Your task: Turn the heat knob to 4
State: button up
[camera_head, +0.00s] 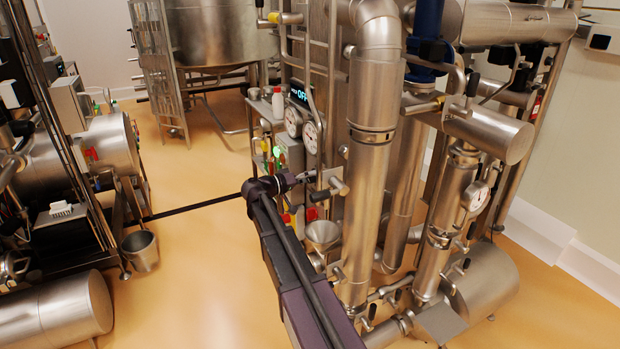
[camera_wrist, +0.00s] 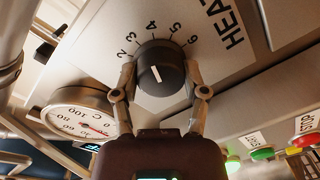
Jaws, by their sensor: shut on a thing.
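A short white pointer line on the knob's face tilts up and slightly left, roughly toward the space between 3 and 4; the exact setting is hard to read. My gripper (camera_wrist: 160,76) is shut on the knob, one finger on its left side and one on its right. In the head view my gripper (camera_head: 307,175) reaches the hopper's control side, and the knob cannot be made out there.
A round dial gauge (camera_wrist: 80,122) is close left of my gripper. Green (camera_wrist: 262,154), yellow and red buttons lie to the right. In the head view, a thick steel pipe (camera_head: 370,190) stands right of my arm. The floor (camera_head: 200,240) to the left is open.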

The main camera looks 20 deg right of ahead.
jog(key=shift+a+m, duration=0.1)
jog(key=shift+m, duration=0.6)
jog(key=o, duration=1.2)
jog(key=shift+c, duration=0.2)
